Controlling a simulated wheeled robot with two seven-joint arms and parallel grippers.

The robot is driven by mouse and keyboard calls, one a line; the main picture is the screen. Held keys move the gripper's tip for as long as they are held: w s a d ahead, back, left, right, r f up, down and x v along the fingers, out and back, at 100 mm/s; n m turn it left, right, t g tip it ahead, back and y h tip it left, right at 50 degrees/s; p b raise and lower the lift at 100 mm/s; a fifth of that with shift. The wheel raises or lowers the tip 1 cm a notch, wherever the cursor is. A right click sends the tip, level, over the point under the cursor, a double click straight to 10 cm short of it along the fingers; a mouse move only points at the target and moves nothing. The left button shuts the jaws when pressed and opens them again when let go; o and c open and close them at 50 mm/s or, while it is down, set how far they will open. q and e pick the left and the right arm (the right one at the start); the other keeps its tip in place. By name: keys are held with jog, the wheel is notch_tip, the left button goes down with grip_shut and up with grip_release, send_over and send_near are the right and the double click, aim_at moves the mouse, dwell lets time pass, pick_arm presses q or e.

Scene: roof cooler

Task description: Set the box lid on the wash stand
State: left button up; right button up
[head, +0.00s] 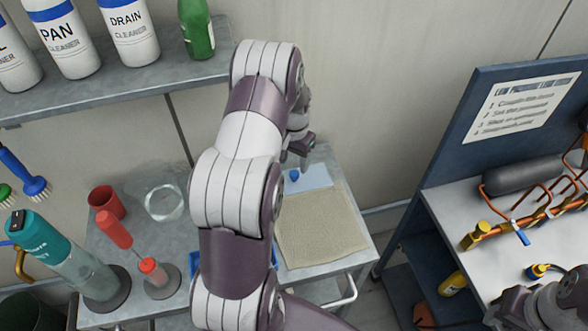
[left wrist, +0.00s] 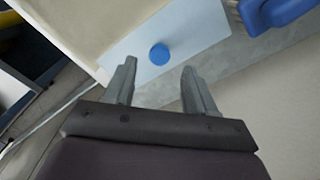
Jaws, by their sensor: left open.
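The box lid, a pale blue flat panel (head: 318,178) with a round blue knob, lies at the back of the grey metal wash stand (head: 345,264), next to a beige cloth. The lid also shows in the left wrist view (left wrist: 190,45). My left gripper (head: 300,158) is over the back of the stand near the knob. In the left wrist view its two fingers (left wrist: 158,78) are apart with nothing between them, and the knob appears just beyond their tips. Part of my right arm shows at the bottom right of the head view; its jaws are not clear.
The beige cloth (head: 318,228) covers the stand's right part. On its left are a red cup (head: 106,202), a clear glass dish (head: 165,201) and a teal-topped bottle (head: 62,255). A bottle shelf (head: 130,85) is above; a blue-framed bench (head: 440,215) stands right.

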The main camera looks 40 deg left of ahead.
aim_at(294, 173)
pick_arm(q)
notch_tip(294, 173, up, 7)
jog(key=b, duration=0.1)
jog(key=s+d+r, duration=0.1)
jog(key=s+d, duration=0.6)
jog(key=d, duration=0.2)
jog(key=s+d+r+m+t, duration=0.1)
jog(key=s+d, duration=0.6)
jog(key=d, duration=0.3)
jog(key=shift+s+r, duration=0.3)
jog(key=shift+d, duration=0.1)
